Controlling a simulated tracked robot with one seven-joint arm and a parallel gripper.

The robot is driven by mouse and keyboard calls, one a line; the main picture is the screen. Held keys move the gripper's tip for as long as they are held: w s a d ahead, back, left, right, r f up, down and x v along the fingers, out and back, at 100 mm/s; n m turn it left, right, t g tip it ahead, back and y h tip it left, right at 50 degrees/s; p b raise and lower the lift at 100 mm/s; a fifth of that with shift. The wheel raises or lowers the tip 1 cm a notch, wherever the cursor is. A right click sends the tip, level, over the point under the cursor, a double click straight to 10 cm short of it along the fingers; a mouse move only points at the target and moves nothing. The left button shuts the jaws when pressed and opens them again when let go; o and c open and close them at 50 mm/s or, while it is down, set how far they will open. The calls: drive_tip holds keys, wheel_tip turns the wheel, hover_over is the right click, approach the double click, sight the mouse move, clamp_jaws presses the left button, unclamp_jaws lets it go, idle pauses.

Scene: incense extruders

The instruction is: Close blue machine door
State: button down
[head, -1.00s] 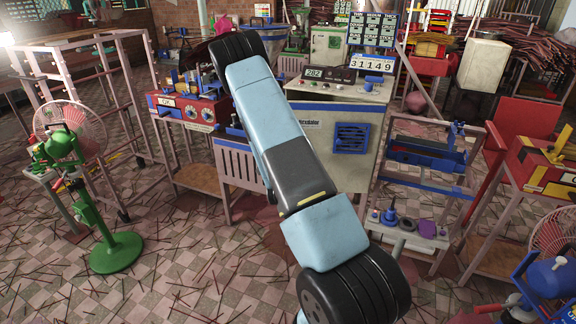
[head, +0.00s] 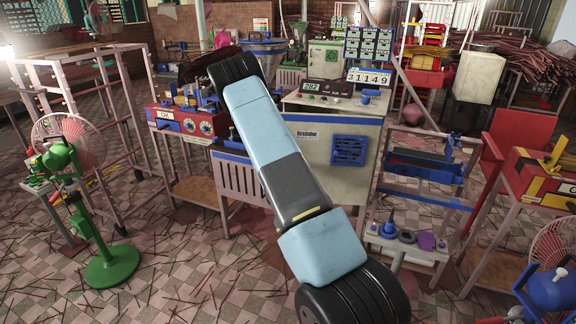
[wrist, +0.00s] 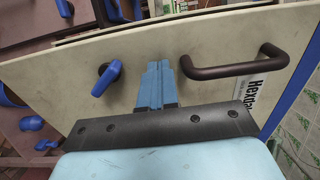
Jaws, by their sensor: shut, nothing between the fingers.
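The machine (head: 368,112) is a pale cabinet with blue trim and a blue vent grille (head: 349,150), standing behind my arm in the head view. In the wrist view a pale door panel (wrist: 215,40) fills most of the picture, with a dark bar handle (wrist: 235,70), a blue turn knob (wrist: 107,78) and a partly cut-off label. My gripper (wrist: 159,66) has its blue fingers together and empty, in front of the panel between knob and handle. I cannot tell whether the fingertips touch the panel, or how far the door stands open. My arm hides the gripper in the head view.
A red machine (head: 190,121) on a stand is left of the cabinet. A low rack (head: 425,165) with blue parts stands on its right. A green fan (head: 112,265) is at front left.

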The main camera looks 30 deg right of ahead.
drive_tip(key=w+d+m+g+h, duration=0.3)
drive_tip(key=w+d+g+h, duration=0.1)
drive_tip(key=w+d, duration=0.3)
drive_tip(key=shift+w+r+m, duration=0.3)
drive_tip(key=shift+w+r, duration=0.1)
drive_tip(key=shift+w, duration=0.35)
drive_tip(key=shift+d, duration=0.2)
drive_tip(key=f+v, duration=0.1)
drive_tip(key=v, duration=1.4)
